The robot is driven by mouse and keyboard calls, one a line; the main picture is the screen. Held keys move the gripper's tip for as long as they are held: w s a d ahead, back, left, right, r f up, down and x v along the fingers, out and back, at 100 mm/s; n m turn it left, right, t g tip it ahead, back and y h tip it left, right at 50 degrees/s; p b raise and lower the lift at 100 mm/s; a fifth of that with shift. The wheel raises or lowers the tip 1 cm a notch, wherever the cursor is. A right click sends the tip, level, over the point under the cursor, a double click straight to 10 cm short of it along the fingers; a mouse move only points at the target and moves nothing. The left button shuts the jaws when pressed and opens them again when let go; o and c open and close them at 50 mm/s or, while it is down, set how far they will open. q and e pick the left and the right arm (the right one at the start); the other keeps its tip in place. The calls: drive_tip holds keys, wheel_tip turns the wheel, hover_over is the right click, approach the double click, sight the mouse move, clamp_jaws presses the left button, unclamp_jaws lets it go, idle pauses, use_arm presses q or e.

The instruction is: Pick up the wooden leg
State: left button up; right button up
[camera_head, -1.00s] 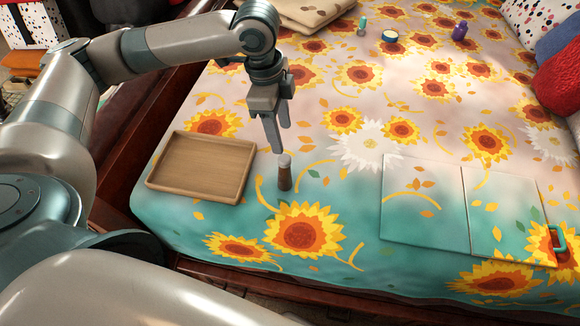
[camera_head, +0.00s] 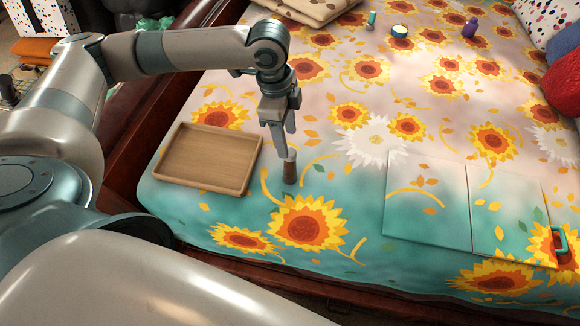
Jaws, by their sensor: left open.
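The wooden leg (camera_head: 290,172) is a short brown peg with a pale top, standing upright on the sunflower bedspread just right of the wooden tray. My left gripper (camera_head: 284,152) points down from above, its fingertips at the top of the leg. Its jaws are open, and the fingers partly overlap the leg's pale top. I cannot tell whether a finger touches it. My right gripper is not in view.
The empty wooden tray (camera_head: 208,160) lies left of the leg. A flat panel (camera_head: 428,205) with a teal handle lies to the right. A purple bottle (camera_head: 470,28), a small round jar (camera_head: 399,31) and pillows are at the back. The middle of the bed is clear.

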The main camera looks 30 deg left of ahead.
sight(290, 152)
use_arm(q)
drive_tip(key=f, duration=0.4)
drive_tip(key=f+p, duration=0.1)
drive_tip(key=f, duration=0.1)
drive_tip(key=shift+w+d+f, duration=0.1)
drive_tip(key=shift+d+f, duration=0.15)
drive_tip(key=shift+d, duration=0.15)
drive_tip(key=shift+f, duration=0.15)
drive_tip(key=shift+d+f+p, duration=0.1)
drive_tip(key=shift+f+p, duration=0.2)
drive_tip(key=shift+p, duration=0.15)
wheel_tip(290, 152, down, 3)
drive_tip(key=shift+d+f+p, duration=0.1)
drive_tip(key=shift+d+p, duration=0.05)
drive_tip(key=shift+p, duration=0.45)
drive_tip(key=shift+w+f, duration=0.1)
drive_tip(key=shift+f, duration=0.45)
drive_tip(key=c, duration=1.2)
